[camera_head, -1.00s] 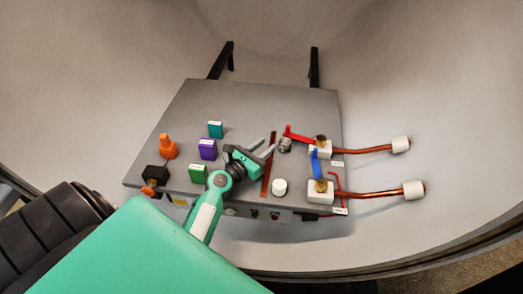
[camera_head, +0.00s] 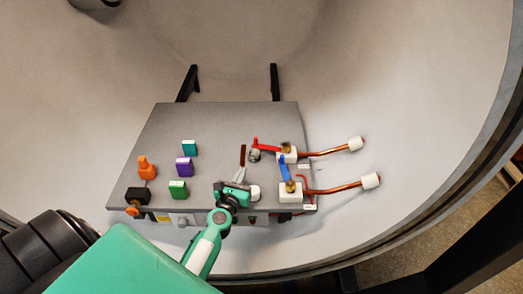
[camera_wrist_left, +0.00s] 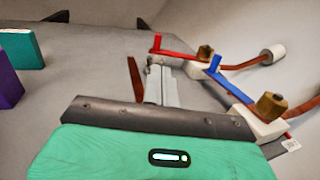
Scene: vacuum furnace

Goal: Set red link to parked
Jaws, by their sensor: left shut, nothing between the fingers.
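The red link (camera_head: 268,147) runs from the brass knob on the rear white block (camera_head: 288,156) leftward to the small metal post (camera_head: 254,155), with an upturned red tab at its left end. In the left wrist view the red link (camera_wrist_left: 178,53) lies just beyond my fingertips. The blue link (camera_head: 284,168) runs from the front brass knob toward the rear block; it also shows in the left wrist view (camera_wrist_left: 230,83). My left gripper (camera_head: 241,174) is shut and empty, in front of the post, pointing toward it. Contact with the post cannot be told. My right gripper is out of view.
The grey plate (camera_head: 215,120) also holds orange, teal, purple and green pieces at left and a round white knob (camera_head: 254,192) close beside my gripper. Copper rods (camera_head: 335,189) with white ends stick out right. The curved chamber wall surrounds the plate.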

